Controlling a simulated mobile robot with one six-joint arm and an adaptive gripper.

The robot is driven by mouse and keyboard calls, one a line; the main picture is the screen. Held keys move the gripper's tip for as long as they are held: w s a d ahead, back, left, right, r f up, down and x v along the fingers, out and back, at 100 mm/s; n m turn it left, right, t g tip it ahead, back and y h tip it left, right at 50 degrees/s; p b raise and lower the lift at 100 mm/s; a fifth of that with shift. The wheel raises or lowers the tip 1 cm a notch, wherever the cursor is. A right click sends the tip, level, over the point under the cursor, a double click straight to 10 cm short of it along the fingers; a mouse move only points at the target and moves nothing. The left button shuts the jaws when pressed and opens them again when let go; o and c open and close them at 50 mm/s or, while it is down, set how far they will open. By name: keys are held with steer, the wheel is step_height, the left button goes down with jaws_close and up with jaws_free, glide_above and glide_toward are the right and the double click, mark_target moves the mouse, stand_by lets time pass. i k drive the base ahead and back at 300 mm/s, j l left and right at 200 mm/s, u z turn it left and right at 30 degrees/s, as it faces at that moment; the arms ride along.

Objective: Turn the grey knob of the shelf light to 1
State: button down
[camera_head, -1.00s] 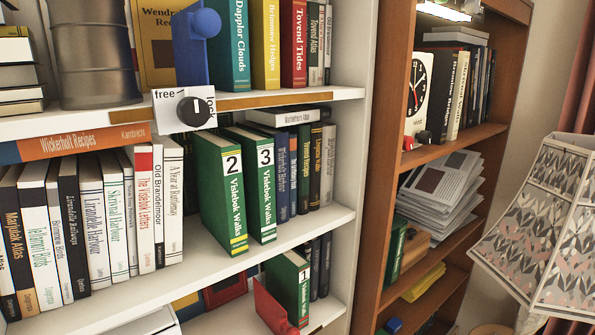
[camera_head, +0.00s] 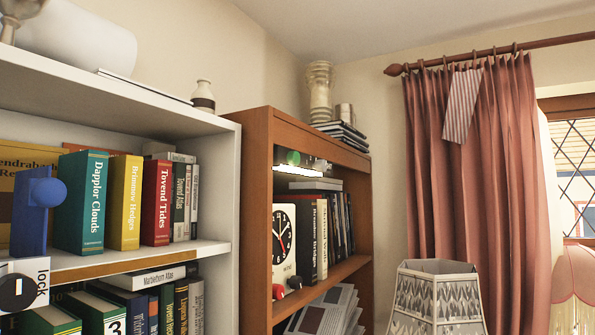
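A lit white light strip (camera_head: 298,171) hangs under the top board of the brown bookcase (camera_head: 258,190), right of the middle of the head view. A small green round part (camera_head: 293,157) shows just above the strip. I cannot make out a grey knob or any number marks on the light; the area behind the strip is dim and small. My gripper is not in view.
A dark knob (camera_head: 14,288) on a white plate marked "lock" is at the lower left, near a blue panel with a blue ball (camera_head: 48,192). A white clock (camera_head: 283,240) stands below the light beside books. A patterned lampshade (camera_head: 436,297) stands in front, right of the bookcase.

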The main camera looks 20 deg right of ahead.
mark_target(320, 165)
steer(key=i+l, duration=0.1)
steer(key=l, duration=0.4)
steer(key=i+l, duration=0.1)
steer(key=l, duration=0.4)
steer(key=l+u, duration=0.45)
steer(key=j+z, duration=0.15)
steer(key=z, duration=0.2)
